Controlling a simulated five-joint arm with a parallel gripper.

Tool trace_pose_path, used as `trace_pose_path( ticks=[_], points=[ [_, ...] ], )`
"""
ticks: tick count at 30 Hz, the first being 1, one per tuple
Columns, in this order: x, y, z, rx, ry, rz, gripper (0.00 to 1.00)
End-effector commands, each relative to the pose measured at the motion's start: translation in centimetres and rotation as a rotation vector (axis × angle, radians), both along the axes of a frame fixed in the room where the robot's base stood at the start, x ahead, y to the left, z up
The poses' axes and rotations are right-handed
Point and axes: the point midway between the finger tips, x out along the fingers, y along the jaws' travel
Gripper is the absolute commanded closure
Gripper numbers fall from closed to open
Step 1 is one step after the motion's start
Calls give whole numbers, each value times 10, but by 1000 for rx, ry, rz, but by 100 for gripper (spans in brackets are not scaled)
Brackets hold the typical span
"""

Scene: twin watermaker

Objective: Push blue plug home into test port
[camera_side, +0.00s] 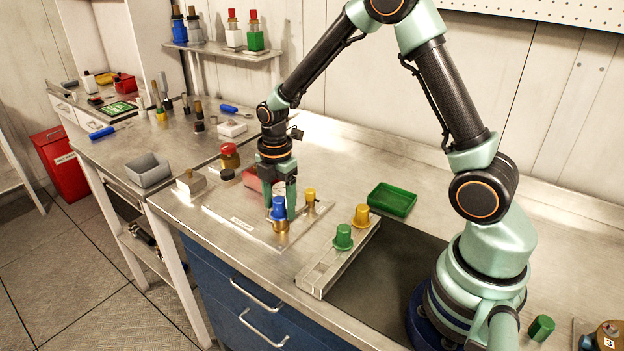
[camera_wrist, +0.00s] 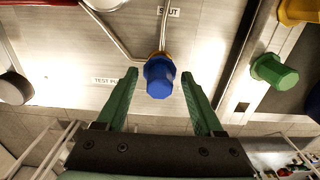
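The blue plug (camera_side: 279,208) stands on top of the brass test port (camera_side: 281,227) on the metal panel, in line with it as far as I can tell. In the wrist view the blue plug (camera_wrist: 159,80) is at the centre, with a little brass showing behind it. How deep it sits is hard to tell. My gripper (camera_side: 280,204) points down at the plug. In the wrist view my gripper (camera_wrist: 159,74) is open, with one green finger on each side of the plug and clear gaps between. A "TEST P…" label is partly hidden by the left finger.
A yellow-capped fitting (camera_side: 310,196) stands close right of the port. A rack holds a green plug (camera_side: 343,237) and a yellow plug (camera_side: 361,215). A green tray (camera_side: 392,199) lies behind. A red-capped jar (camera_side: 230,155) stands at the panel's back left. The panel's front left is clear.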

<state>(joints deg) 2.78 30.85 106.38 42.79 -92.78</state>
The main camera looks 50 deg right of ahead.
Motion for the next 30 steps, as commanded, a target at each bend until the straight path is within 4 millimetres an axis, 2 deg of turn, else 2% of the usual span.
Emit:
trace_pose_path(
  ticks=[11,17,24,30],
  points=[
    [1,0,5,0,-1,0,31],
    [1,0,35,0,-6,0,31],
    [1,0,84,0,-6,0,31],
    [1,0,112,0,-3,0,31]
  ],
)
